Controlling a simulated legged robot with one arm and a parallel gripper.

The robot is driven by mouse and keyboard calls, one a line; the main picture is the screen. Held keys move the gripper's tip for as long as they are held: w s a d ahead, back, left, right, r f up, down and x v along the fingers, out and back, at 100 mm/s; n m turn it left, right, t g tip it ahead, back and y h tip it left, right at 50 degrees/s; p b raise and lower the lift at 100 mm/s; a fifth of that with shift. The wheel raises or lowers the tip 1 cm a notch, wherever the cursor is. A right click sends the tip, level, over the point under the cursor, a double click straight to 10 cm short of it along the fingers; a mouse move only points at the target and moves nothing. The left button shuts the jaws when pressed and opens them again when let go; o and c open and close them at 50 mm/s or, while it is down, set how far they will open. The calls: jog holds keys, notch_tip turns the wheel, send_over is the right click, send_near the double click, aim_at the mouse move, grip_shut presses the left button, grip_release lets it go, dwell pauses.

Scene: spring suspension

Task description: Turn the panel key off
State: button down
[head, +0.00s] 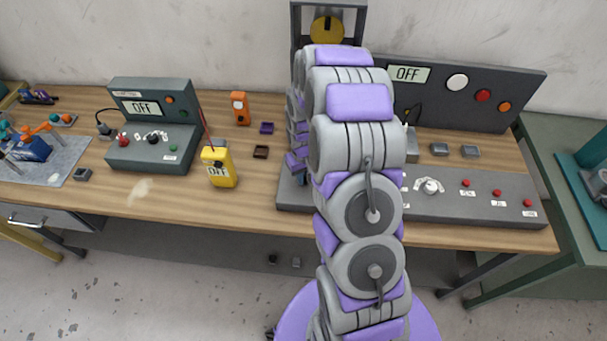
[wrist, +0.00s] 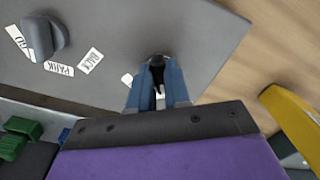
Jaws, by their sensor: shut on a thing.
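The grey control panel (head: 445,207) stands on the right part of the workbench, with an upright back whose display (head: 408,74) reads OFF. In the wrist view its grey face (wrist: 195,35) fills the upper middle. My gripper (wrist: 158,92) has blue fingers shut on a small dark key (wrist: 157,65) standing on that face. A small white label (wrist: 127,80) lies beside the key, its text unreadable. In the head view my arm covers the key and most of the gripper. The key's exact angle is hard to tell.
A grey knob (wrist: 45,38) with labels including PARK and BACK is left of the key.

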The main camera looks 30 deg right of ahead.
jog(key=shift+w+r, duration=0.1)
dwell(0.3)
jog(key=c, duration=1.1)
grip_release()
jog(key=shift+r+p, duration=0.65)
jog(key=shift+r, duration=7.9)
